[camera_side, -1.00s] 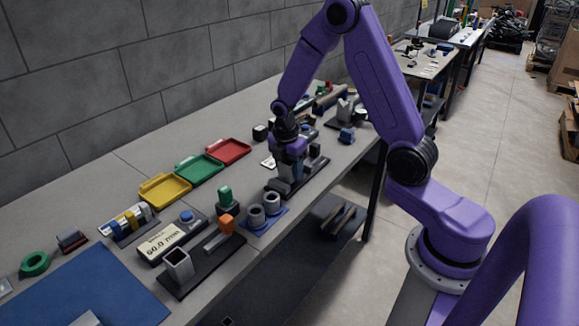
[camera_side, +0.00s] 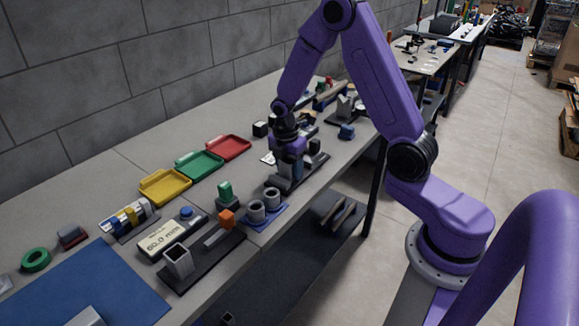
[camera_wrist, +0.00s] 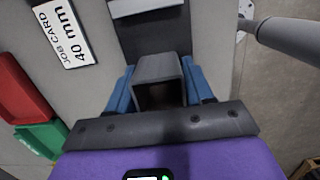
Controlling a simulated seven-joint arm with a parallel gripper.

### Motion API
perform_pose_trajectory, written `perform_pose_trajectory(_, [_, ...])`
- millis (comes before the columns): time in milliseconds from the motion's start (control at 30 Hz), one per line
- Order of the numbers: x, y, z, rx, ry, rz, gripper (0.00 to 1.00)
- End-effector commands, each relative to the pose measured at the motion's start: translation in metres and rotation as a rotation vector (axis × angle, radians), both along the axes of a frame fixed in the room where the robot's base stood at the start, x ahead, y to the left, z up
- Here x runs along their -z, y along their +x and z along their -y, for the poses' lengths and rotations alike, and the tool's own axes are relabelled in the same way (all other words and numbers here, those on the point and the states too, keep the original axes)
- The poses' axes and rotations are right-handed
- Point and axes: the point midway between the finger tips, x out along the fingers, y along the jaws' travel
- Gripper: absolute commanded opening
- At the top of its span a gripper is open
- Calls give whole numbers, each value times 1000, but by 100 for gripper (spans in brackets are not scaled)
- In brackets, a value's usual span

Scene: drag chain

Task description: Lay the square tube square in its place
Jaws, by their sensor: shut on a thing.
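My gripper (camera_wrist: 157,88) is shut on a grey square tube (camera_wrist: 158,66), with one blue finger on each side of it. The tube's open end faces the wrist camera, and its hollow inside is dark. A dark fixture (camera_wrist: 150,38) shows just beyond the tube in the wrist view. In the side view my gripper (camera_side: 289,168) is low over the long dark fixture (camera_side: 312,174) near the bench's front edge. The held tube is too small and covered there to make out, and I cannot tell whether it touches the fixture.
A job card (camera_wrist: 64,32) reading 40 mm lies beside the fixture. A second square tube (camera_side: 178,262) stands on a dark plate. Grey rings on a blue base (camera_side: 266,216) are in front. Yellow (camera_side: 165,187), green (camera_side: 199,165) and red (camera_side: 228,148) trays line the back.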

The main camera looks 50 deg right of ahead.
Motion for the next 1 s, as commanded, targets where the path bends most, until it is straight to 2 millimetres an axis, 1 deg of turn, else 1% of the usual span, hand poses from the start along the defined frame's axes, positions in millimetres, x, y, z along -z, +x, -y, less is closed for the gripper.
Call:
perform_pose_trajectory(33, [0, 0, 0, 0, 0, 0, 13])
perform_pose_trajectory(67, [0, 0, 0, 0, 0, 0, 54])
perform_pose_trajectory(100, [0, 0, 0, 0, 0, 0, 67])
perform_pose_trajectory(133, [0, 0, 0, 0, 0, 0, 77])
perform_pose_trajectory(167, [0, 0, 0, 0, 0, 0, 81])
perform_pose_trajectory(433, [0, 0, 0, 0, 0, 0, 81])
perform_pose_trajectory(567, [-7, 0, -1, 0, -1, 2, 81])
perform_pose_trajectory(667, [-18, 1, -2, -1, -2, 4, 81])
perform_pose_trajectory(767, [-35, 1, -4, -1, 0, 7, 81])
perform_pose_trajectory(1000, [-84, 2, -10, -2, -1, 8, 81])
